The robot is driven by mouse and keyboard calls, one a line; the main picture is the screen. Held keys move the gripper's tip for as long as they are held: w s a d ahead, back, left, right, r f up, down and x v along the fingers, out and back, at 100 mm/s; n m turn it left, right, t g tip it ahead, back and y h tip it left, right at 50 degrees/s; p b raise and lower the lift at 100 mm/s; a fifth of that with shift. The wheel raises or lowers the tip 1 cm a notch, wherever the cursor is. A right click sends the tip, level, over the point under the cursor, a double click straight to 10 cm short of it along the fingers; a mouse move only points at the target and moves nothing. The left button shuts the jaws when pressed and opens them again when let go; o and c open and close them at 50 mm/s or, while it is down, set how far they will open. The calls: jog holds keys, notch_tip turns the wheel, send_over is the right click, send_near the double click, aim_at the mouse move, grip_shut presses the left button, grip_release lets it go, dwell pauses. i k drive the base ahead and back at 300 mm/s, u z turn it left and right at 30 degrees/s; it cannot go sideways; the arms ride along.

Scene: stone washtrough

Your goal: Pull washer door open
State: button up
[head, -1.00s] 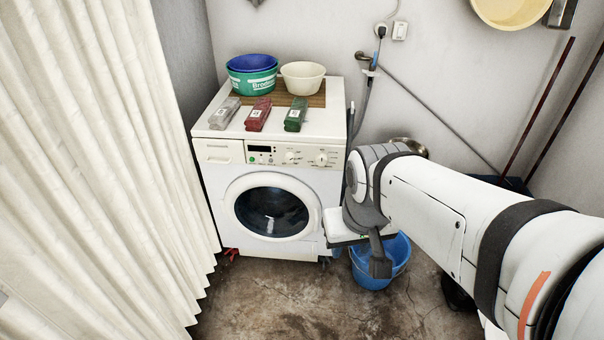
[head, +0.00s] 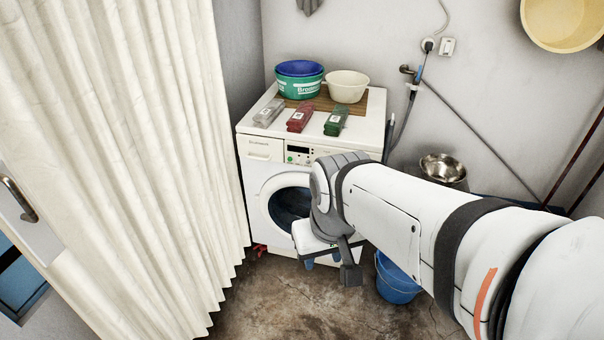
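The white front-loading washer (head: 258,176) stands against the back wall. Its round door (head: 271,205), a white ring around dark glass, looks closed. My arm hides the right part of the door, including any handle there. My gripper (head: 328,247) hangs in front of the washer's lower right front, overlapping the door's lower right edge in the picture. Its fingertips are not clearly visible, so I cannot tell whether it is open or touches the door.
A cream curtain (head: 140,150) hangs close on the left. Basins (head: 347,85) and several small packages (head: 300,117) sit on the washer top. A blue bucket (head: 396,282) stands on the floor at the right. The concrete floor (head: 290,300) in front is clear.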

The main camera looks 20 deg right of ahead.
aim_at(279, 209)
jog(key=z, duration=0.05)
jog(key=i, duration=1)
jog(key=u, duration=0.05)
